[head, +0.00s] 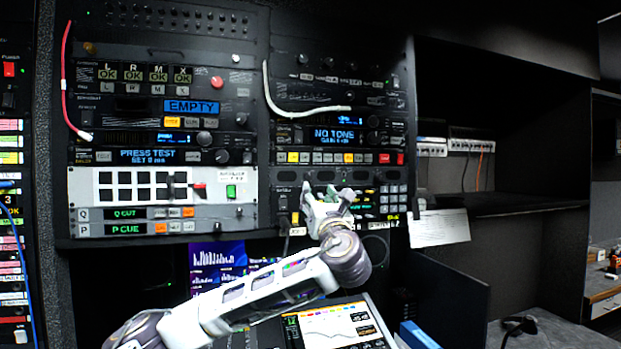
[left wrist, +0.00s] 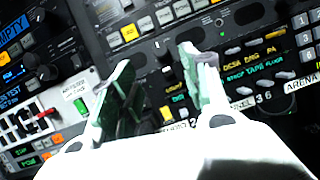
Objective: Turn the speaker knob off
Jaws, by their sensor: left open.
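My left gripper (head: 326,192) is open in front of the lower right rack panel (head: 287,178), its fingertips close to the panel face. In the left wrist view its two fingers with green pads (left wrist: 157,62) stand apart with nothing held between them. A small dark knob (left wrist: 163,53) shows on the panel beyond the gap between the fingertips. I cannot read a label that marks it as the speaker knob, and I cannot tell whether a finger touches it. The gripper hides part of this panel in the head view. My right gripper is not in view.
A row of lit buttons (head: 325,157) runs just above the gripper, and a keypad (head: 393,198) lies to its right. A white cable (head: 270,95) hangs over the upper right units. A screen (head: 335,325) sits below my left arm. The shelves at right have free room.

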